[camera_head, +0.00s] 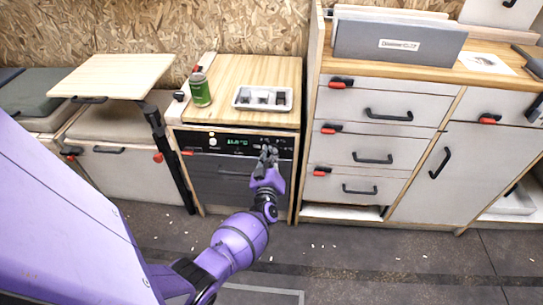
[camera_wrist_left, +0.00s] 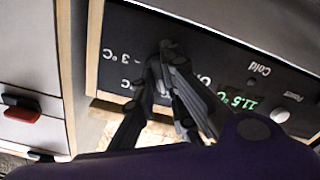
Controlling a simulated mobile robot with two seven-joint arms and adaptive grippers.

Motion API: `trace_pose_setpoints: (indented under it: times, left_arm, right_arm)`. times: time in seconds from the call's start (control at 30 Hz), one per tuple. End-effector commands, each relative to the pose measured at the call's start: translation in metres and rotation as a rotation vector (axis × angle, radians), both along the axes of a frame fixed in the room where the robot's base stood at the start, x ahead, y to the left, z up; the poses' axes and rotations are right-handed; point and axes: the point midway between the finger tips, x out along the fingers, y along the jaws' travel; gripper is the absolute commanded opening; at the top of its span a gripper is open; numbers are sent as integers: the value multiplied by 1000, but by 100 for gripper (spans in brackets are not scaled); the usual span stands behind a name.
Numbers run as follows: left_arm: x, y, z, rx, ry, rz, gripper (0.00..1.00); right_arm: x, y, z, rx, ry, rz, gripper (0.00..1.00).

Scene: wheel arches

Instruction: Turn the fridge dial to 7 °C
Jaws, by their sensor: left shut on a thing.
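The fridge (camera_head: 225,180) has a dark front under a wooden counter, with a black control panel (camera_head: 222,142) along its top. The green display (camera_head: 237,142) seems to read 11.5 °C, and shows beside the fingers in the left wrist view (camera_wrist_left: 238,102). My left gripper (camera_head: 268,153) is at the panel's right part, shut on what appears to be the dial. In the left wrist view its fingertips (camera_wrist_left: 168,48) meet at the panel among temperature marks, one reading 3 °C. The fingers hide the dial and its pointer. My right gripper is not in view.
A small table (camera_head: 115,75) on a black post is at the left. A drawer cabinet (camera_head: 365,150) with red latches stands close on the right.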

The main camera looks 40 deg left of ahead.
Motion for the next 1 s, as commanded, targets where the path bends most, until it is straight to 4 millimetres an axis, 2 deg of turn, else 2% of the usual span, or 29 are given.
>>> trace_pose_setpoints:
  times: [0.13,0.17,0.3,0.67,0.83,1.0]
  left_arm:
    - [-1,-1,-2,-2,1,0,0]
    - [-1,-1,-2,-2,1,0,12]
    - [-1,-1,-1,-2,1,0,30]
    - [-3,-2,-1,-2,0,0,30]
    - [-23,-14,-1,-4,-1,1,30]
    - [-55,-33,-2,-5,1,2,30]
  right_arm:
    - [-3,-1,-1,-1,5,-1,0]
    - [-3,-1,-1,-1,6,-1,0]
    - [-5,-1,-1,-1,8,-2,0]
    - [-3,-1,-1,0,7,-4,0]
    - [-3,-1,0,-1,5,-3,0]
    - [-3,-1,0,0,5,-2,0]
